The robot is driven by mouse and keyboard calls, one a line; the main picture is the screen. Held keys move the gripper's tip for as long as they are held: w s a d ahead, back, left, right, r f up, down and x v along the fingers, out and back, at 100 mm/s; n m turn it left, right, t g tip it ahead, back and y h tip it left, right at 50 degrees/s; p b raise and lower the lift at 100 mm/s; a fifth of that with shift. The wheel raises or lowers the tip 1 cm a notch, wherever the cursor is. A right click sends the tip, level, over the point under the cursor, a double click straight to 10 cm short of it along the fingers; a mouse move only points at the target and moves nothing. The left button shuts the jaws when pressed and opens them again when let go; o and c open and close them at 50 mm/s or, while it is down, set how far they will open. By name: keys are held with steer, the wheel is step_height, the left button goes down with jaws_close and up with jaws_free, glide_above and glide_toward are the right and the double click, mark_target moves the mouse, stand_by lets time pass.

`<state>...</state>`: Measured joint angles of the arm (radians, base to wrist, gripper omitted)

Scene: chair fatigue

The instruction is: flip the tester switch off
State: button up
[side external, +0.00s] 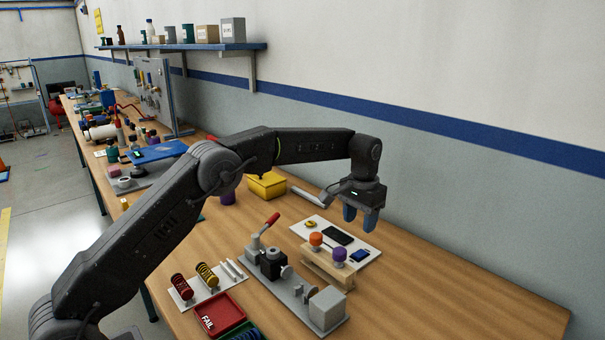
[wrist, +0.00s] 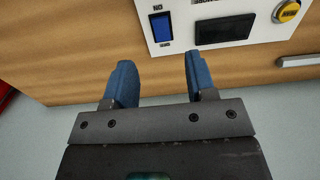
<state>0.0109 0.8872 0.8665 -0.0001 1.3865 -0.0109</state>
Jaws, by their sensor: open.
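The tester is a white panel (side external: 292,230) lying on the bench, with a blue switch (side external: 360,256), a black display (side external: 338,236) and a yellow button (side external: 310,224). In the wrist view the blue rocker switch (wrist: 161,30) sits at the panel's left end, beside the display (wrist: 223,30) and the yellow button (wrist: 287,11). Which way the switch is tipped I cannot tell. My gripper (side external: 360,222) hangs fingers down above the panel's wall side, apart from it. In the wrist view its blue fingers (wrist: 160,62) are spread and empty, just below the switch in the picture.
A wooden stand (side external: 325,268) with orange and purple knobs is close to the panel. A grey fixture with a red lever (side external: 270,222), springs (side external: 207,272) and a red FAIL tray (side external: 222,314) stand nearer. A yellow bin (side external: 266,186) is behind. The bench's right end is clear.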

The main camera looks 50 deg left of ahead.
steer(key=s+r+t, duration=0.2)
steer(key=s+r, duration=1.4)
steer(key=s, duration=0.1)
steer(key=shift+s+a+r+t, duration=0.2)
steer(key=shift+t, duration=0.2)
steer(key=s+f+t, duration=0.1)
steer(key=s+f, duration=0.2)
steer(key=s, duration=0.7)
steer(key=s+f+t, duration=0.1)
steer(key=s+f, duration=0.3)
steer(key=s, duration=0.6)
steer(key=shift+s+t, duration=0.35)
steer(key=shift+t, duration=0.05)
steer(key=shift+a, duration=0.1)
